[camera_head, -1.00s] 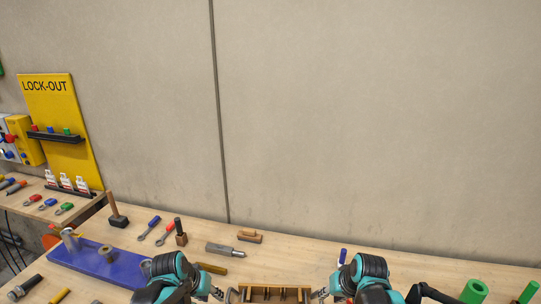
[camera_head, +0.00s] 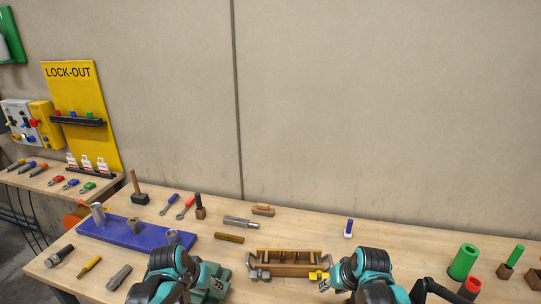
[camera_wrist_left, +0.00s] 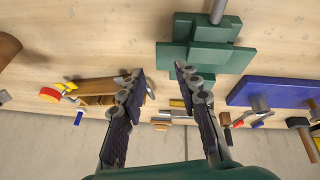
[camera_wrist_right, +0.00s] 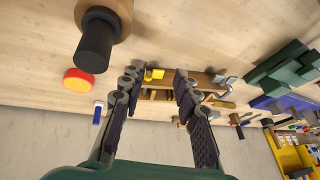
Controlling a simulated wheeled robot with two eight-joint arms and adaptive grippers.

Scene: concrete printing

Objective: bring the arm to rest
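My left gripper (camera_wrist_left: 160,72) is open, with nothing between its fingers in the left wrist view. A dark green stepped block (camera_wrist_left: 205,48) lies beyond its fingertips, and in the head view the same block (camera_head: 211,283) shows beside my left arm. My right gripper (camera_wrist_right: 156,76) is also open. Past its fingertips in the right wrist view are a wooden tray (camera_wrist_right: 200,79) and a small yellow piece (camera_wrist_right: 153,74). In the head view the tray (camera_head: 285,271) stands between my two arms. The left fingertips are hard to make out in the head view.
A blue plate (camera_head: 140,239) with metal parts lies left of my left arm. Green cylinders (camera_head: 464,262) and a red-topped one (camera_head: 470,287) stand at the right. Hand tools line the bench's back. The concrete wall (camera_head: 380,120) rises behind.

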